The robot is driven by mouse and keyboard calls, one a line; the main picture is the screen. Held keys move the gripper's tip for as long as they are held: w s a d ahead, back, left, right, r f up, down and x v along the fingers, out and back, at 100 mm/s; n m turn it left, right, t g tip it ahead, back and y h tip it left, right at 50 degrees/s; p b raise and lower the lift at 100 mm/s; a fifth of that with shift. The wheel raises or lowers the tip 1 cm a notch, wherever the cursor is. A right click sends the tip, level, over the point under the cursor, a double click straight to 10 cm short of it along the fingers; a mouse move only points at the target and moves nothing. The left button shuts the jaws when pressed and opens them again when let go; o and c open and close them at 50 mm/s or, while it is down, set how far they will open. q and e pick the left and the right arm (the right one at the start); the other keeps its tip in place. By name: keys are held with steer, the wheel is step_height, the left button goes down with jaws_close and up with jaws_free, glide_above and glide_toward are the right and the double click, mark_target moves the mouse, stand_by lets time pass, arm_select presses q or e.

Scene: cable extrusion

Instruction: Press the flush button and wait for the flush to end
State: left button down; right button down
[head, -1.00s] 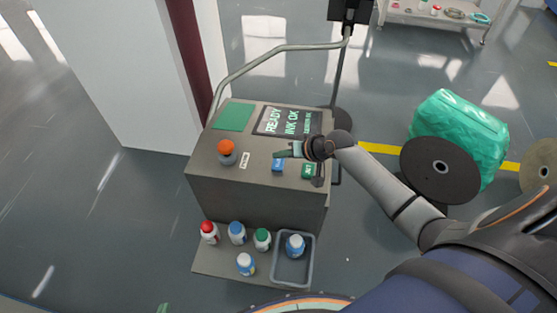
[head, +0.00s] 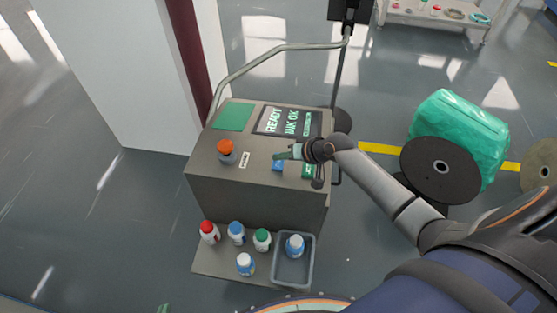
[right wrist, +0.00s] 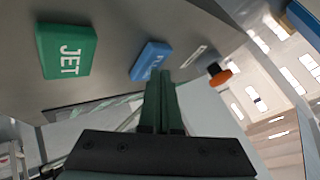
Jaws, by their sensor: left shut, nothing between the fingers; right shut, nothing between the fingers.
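The blue flush button (head: 277,167) is on the sloped top of the grey machine (head: 240,186). In the right wrist view the blue button (right wrist: 150,60) shows white letters, partly hidden by my fingers. My right gripper (head: 278,155) is shut and empty beside the blue button; its fingertips (right wrist: 163,80) overlap the button's lower edge in the wrist view, and I cannot tell if they touch it. The screen (head: 284,122) reads READY and INK OK. Only green tips of my left gripper (head: 164,309) show at the bottom edge, shut and empty.
A green JET button (right wrist: 66,50) is beside the blue one. An orange-topped knob (head: 226,150) is on the machine's left. Several bottles stand on the low shelf (head: 215,267); one is in a grey tray (head: 277,276). A cable drum (head: 440,168) stands at right.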

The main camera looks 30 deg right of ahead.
mark_target(281, 163)
steer(key=shift+f, duration=0.3)
stand_by(0.4)
steer(key=shift+r, duration=0.1)
steer(key=shift+r+p, duration=0.8)
steer(key=shift+p, duration=0.05)
step_height(281, 163, up, 5)
steer(key=p, duration=0.5)
steer(key=shift+r, duration=0.1)
